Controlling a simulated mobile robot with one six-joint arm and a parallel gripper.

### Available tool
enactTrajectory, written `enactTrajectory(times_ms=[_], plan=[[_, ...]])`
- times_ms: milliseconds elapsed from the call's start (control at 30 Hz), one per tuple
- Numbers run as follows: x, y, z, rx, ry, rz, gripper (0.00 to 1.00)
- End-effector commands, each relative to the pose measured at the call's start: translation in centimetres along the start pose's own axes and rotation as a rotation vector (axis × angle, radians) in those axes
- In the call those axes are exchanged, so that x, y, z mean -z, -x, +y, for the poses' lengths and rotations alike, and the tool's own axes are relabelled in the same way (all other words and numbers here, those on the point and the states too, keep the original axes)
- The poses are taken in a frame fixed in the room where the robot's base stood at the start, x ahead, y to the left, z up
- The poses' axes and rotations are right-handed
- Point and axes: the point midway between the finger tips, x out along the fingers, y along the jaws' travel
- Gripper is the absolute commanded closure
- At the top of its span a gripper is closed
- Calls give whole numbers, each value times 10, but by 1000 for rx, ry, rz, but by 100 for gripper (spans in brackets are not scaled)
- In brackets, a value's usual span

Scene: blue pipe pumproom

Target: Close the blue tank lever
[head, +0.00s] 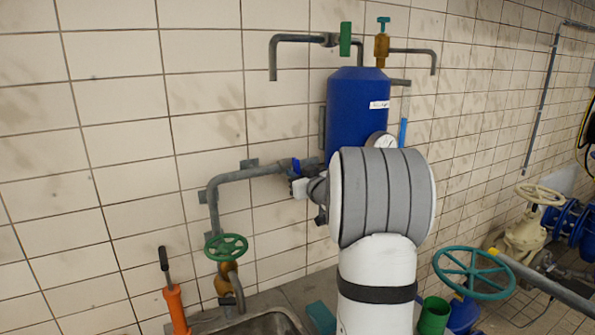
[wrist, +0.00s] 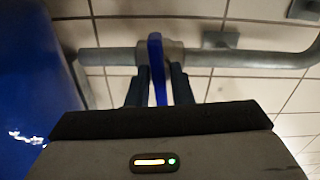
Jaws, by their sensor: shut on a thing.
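The blue tank (head: 356,108) stands upright against the tiled wall. A grey pipe (head: 232,177) runs left from it, with a valve at the join. The valve's blue lever (head: 296,166) shows beside my gripper (head: 300,183), which is partly hidden by my arm. In the wrist view, the blue lever (wrist: 156,58) lies between the two dark fingers of my gripper (wrist: 160,78), which are shut on it. There the lever stands across the horizontal pipe (wrist: 235,58), not in line with it. The blue tank (wrist: 30,85) fills the left side.
A green handwheel (head: 226,247) sits on the lower pipe at left. An orange tool with a black handle (head: 174,300) stands beside the sink (head: 262,325). A gauge (head: 381,141) is on the tank near my arm. A teal handwheel (head: 472,273) stands at lower right.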

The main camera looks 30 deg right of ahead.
Motion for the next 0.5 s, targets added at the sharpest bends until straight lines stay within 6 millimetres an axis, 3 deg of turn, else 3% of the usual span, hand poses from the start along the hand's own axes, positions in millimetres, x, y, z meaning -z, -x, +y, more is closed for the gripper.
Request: enactTrajectory(times_ms=[500], plan=[[-3, 0, 0, -1, -67, -5, 100]])
